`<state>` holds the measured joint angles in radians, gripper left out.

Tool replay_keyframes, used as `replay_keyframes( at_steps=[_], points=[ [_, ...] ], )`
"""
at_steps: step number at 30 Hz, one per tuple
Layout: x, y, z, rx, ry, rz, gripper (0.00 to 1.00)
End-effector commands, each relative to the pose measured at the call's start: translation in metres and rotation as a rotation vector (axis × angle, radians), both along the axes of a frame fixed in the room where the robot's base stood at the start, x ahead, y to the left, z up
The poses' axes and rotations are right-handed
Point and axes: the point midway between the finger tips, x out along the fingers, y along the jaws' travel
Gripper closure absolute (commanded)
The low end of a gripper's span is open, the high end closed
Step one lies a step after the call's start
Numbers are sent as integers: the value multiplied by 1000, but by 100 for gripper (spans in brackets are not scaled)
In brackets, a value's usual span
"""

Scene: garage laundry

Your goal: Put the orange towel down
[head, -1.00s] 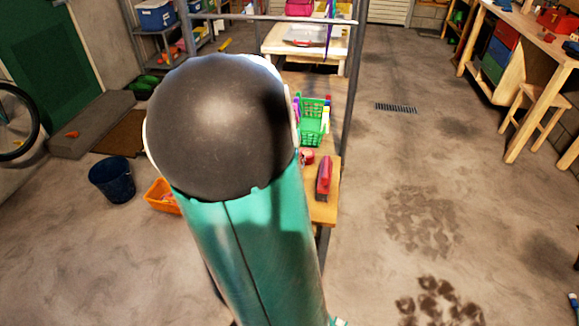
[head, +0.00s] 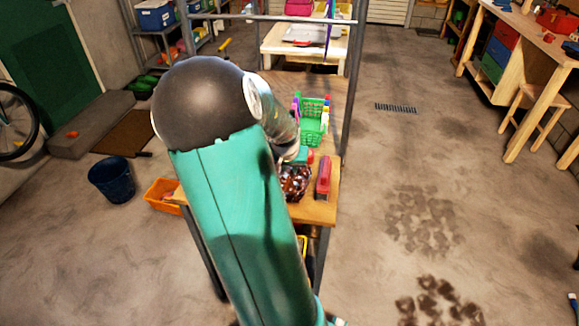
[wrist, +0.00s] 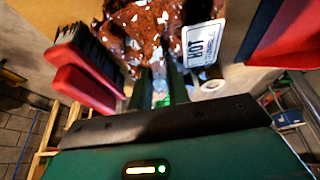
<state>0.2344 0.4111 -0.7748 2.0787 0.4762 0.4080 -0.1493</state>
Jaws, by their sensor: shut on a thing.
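A reddish-brown, pale-flecked bundle (wrist: 142,25), which I take to be the orange towel, fills the top middle of the wrist view. In the head view it (head: 293,184) is a dark speckled lump at the near end of the wooden bench. My gripper (wrist: 163,75) has its fingers at the bundle's edge and is shut on it. Its grip is partly hidden, and I cannot tell whether the bundle touches the bench top. In the head view my arm's wrist covers the fingers.
The bench (head: 318,212) carries a red-handled brush (head: 323,177) right of the bundle and a green basket (head: 313,122) farther back. A card reading HOT (wrist: 204,40) is close to my fingers. An orange bin (head: 163,196) and blue bucket (head: 112,180) stand on the floor at left.

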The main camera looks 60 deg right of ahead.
Motion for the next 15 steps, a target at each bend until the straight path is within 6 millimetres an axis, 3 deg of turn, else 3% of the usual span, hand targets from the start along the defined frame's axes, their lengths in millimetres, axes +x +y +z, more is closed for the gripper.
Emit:
replay_keyframes(
  at_steps=[5, 6, 9, 15],
  points=[
    [0, 0, -3, 0, 0, 0, 100],
    [0, 0, -3, 1, 0, 0, 80],
    [0, 0, -3, 1, 0, 0, 61],
    [0, 0, -3, 1, 0, 0, 60]
  ],
)
